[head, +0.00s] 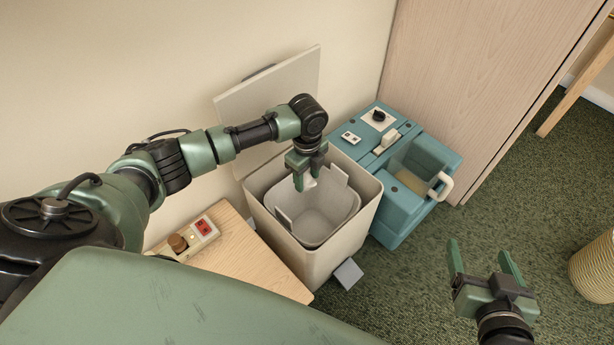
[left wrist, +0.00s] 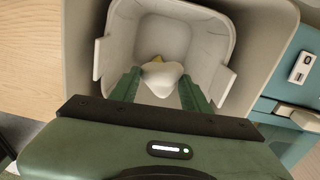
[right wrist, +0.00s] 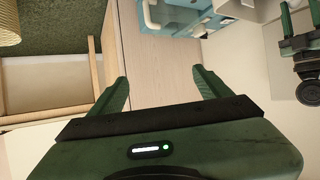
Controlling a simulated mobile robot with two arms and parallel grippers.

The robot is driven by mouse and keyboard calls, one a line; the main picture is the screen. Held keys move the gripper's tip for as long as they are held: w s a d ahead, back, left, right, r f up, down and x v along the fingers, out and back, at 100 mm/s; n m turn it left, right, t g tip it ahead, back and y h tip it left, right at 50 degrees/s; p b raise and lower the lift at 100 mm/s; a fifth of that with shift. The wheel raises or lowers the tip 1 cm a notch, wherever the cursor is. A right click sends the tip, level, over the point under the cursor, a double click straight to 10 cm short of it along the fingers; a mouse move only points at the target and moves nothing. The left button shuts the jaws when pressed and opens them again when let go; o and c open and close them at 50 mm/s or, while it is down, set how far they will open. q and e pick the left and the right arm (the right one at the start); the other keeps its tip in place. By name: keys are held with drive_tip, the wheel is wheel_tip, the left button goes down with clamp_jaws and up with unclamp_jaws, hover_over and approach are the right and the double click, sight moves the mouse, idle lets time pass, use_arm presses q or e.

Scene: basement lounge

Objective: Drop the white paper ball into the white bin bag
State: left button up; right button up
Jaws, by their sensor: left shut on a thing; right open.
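My left gripper (head: 306,176) is shut on the white paper ball (left wrist: 162,78) and holds it above the open bin. In the head view only a small pale part of the ball (head: 311,182) shows between the fingers. The white bin bag (head: 325,215) lines the inside of the cream bin (head: 318,258), with flaps standing up at its sides. In the left wrist view the ball appears over the mouth of the bag (left wrist: 150,28). A small yellowish thing (left wrist: 158,58) shows just beyond the ball. My right gripper (head: 480,256) is open and empty above the carpet.
The bin's lid (head: 280,90) stands raised against the wall. A teal machine with a tank (head: 400,215) stands right of the bin. A wooden table (head: 235,262) with a small switch box (head: 190,240) is at left. A striped basket (head: 595,268) stands at far right on open carpet.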

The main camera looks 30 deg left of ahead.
use_arm(q)
drive_tip(key=shift+f+b, duration=1.25)
use_arm(e)
wheel_tip(320, 180, up, 13)
drive_tip(key=w+a+t+y, duration=0.2)
drive_tip(key=t, duration=0.5)
drive_tip(key=shift+w+a+t, duration=0.3)
drive_tip(key=shift+w, duration=0.05)
use_arm(q)
drive_tip(key=o, duration=1.4)
drive_tip(key=shift+c, duration=0.2)
